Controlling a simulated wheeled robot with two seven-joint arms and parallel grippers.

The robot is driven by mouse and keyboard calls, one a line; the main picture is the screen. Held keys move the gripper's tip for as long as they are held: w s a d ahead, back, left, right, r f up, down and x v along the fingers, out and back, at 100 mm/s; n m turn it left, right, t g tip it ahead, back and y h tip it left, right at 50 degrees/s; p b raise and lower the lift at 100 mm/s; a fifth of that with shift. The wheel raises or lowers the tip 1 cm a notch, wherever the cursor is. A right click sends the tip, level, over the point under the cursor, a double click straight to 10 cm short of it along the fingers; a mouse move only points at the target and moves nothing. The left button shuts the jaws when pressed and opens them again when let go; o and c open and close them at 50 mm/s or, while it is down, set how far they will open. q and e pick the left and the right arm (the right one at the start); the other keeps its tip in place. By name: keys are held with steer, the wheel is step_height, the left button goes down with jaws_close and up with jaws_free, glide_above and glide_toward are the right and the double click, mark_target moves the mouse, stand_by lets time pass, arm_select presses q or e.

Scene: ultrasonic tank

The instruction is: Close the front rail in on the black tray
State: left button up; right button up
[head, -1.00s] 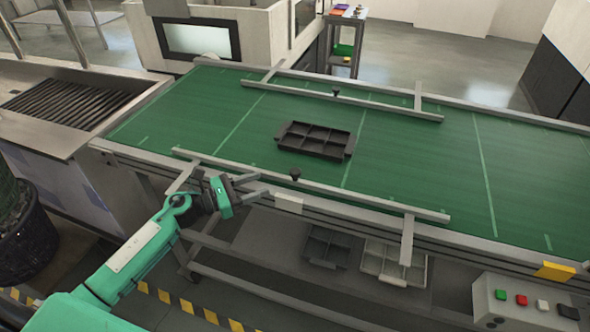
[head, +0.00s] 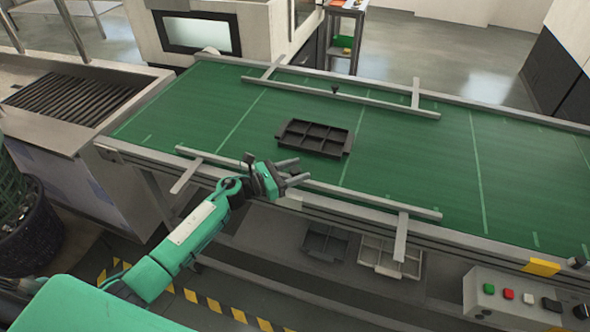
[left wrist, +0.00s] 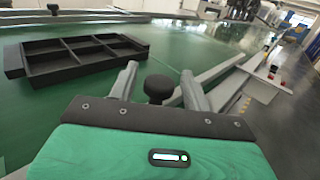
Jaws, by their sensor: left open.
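The black tray (head: 312,149), with several compartments, lies on the green belt between the two rails; it also shows in the left wrist view (left wrist: 75,69). The front rail (head: 375,199) is a grey bar along the belt's near side, with a gap of bare belt between it and the tray. My left gripper (head: 302,169) is open over the middle of the front rail. In the left wrist view the rail's black knob (left wrist: 159,88) stands between the open fingers, with no grip on it visible. The gripper hides that knob in the head view. My right gripper is not in view.
The back rail (head: 350,99), with its own black knob (head: 334,88), runs along the far side of the belt (head: 430,155). Grey trays (head: 385,252) sit on a shelf under the conveyor. A button box (head: 515,300) is at the lower right.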

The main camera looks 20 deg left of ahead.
arm_select(q)
jaws_close()
steer(key=shift+w+f+b, duration=0.1)
steer(key=shift+w+b, duration=0.15)
steer(key=shift+b, duration=0.15)
steer(key=w+b, duration=0.9)
steer(key=shift+w+d+f, duration=0.1)
steer(key=shift+w+d, duration=0.05)
steer(key=shift+w, duration=0.25)
steer(key=shift+w+b, duration=0.5)
steer(key=shift+r, duration=0.35)
steer(key=shift+c, duration=1)
jaws_free()
steer(key=shift+o, duration=1)
steer(key=shift+w+f, duration=0.15)
